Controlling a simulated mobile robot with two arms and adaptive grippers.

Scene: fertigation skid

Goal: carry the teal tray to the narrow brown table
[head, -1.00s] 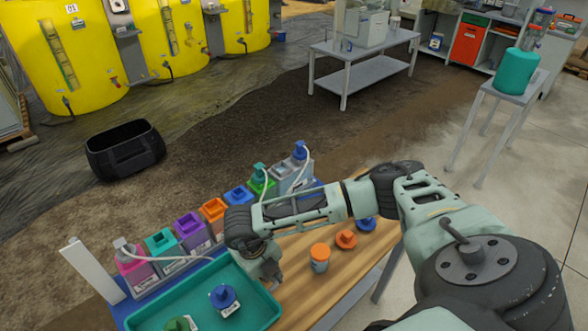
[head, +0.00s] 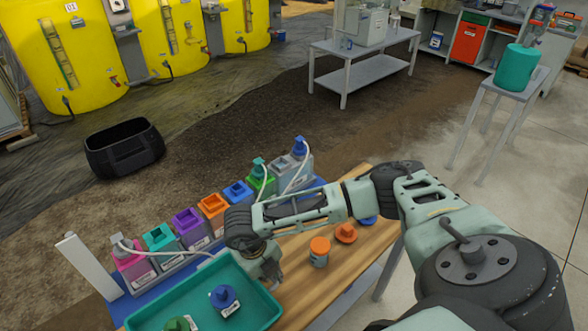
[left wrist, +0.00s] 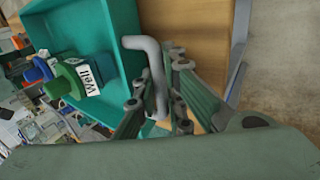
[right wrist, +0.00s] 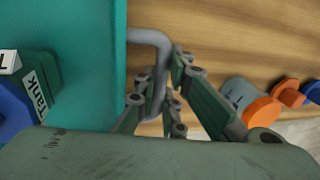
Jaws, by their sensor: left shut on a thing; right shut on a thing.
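The teal tray (head: 262,303) is at the bottom left of the head view, over the wooden-topped table (head: 330,283). It holds a blue-capped bottle (head: 224,298) and a green-capped bottle (head: 178,324). My right gripper (head: 270,272) is shut on the tray's grey handle; the right wrist view shows the handle (right wrist: 150,37) between its fingers (right wrist: 160,92). My left gripper (left wrist: 160,95) is shut on the other grey handle (left wrist: 140,42), seen only in the left wrist view. The gap under the tray is hidden. I cannot pick out a separate narrow brown table.
A row of coloured containers (head: 187,228) stands along the wooden table's far side. Orange-capped bottles (head: 319,250) stand right of the tray. A black basket (head: 124,148) lies on the soil. A grey table (head: 365,70) and a small stand (head: 510,85) are farther off; open floor lies between.

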